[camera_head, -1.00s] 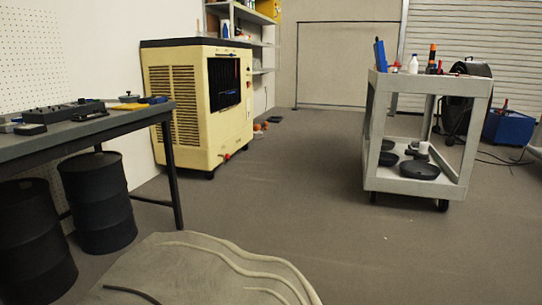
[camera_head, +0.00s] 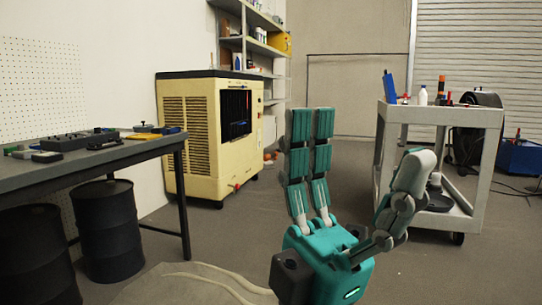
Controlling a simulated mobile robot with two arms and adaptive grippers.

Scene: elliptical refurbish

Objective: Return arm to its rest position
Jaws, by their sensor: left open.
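My left gripper (camera_head: 365,160) is teal and grey, with two long fingers pointing up and a thicker grey finger to the right. It is raised in the lower middle of the head view, open, with nothing between its fingers. It covers part of the floor and of the grey cart's lower left side. My right gripper is not in view.
A grey cart (camera_head: 462,117) with bottles and tools stands behind the gripper at right. A yellow cooler (camera_head: 187,140) stands at centre left. A workbench (camera_head: 95,160) with tools and dark barrels (camera_head: 107,230) is at left. Floor (camera_head: 240,235) between is clear.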

